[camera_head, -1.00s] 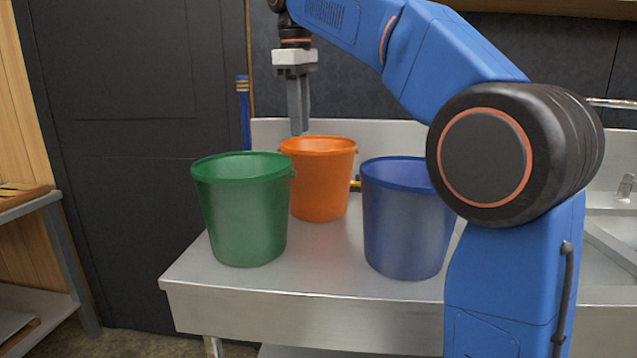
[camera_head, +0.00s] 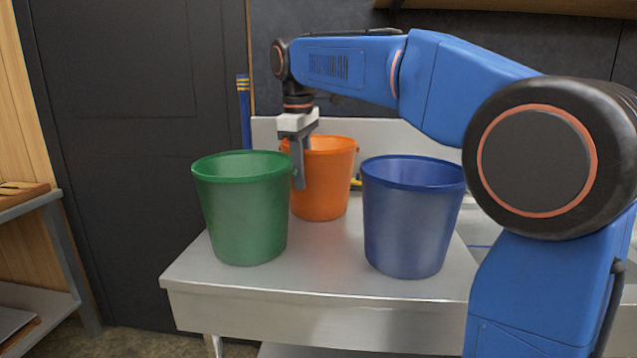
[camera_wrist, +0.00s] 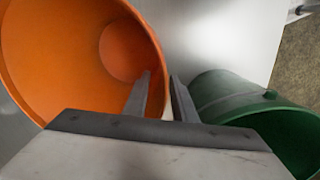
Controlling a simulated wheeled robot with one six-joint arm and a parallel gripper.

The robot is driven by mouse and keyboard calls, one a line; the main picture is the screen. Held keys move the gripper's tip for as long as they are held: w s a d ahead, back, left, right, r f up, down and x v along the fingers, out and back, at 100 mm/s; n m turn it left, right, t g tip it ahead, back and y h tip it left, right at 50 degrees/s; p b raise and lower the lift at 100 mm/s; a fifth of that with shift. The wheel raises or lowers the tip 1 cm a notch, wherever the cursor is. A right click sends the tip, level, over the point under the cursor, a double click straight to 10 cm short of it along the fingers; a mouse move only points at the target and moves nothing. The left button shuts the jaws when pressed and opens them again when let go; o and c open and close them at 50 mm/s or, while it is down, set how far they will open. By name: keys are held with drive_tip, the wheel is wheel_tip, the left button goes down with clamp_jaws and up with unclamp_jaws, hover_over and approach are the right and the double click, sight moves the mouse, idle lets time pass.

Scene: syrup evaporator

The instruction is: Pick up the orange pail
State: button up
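The orange pail (camera_head: 328,180) stands upright on the metal counter, behind and between the green pail and the blue pail. My gripper (camera_head: 299,172) points down at its left rim. In the wrist view the orange pail (camera_wrist: 75,60) fills the upper left. There my gripper (camera_wrist: 161,82) straddles the pail's wall, one finger inside the mouth and one outside, with a narrow gap between them. The fingers look open. The inner finger is hidden in the head view.
The green pail (camera_head: 243,215) stands close by at front left; it also shows in the wrist view (camera_wrist: 245,105), near the outer finger. The blue pail (camera_head: 410,220) stands at front right. The metal counter (camera_head: 320,275) has a raised back wall, with a sink at right.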

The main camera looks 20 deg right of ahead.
drive_tip(key=shift+w+f, duration=0.1)
drive_tip(key=shift+f, duration=1)
clamp_jaws()
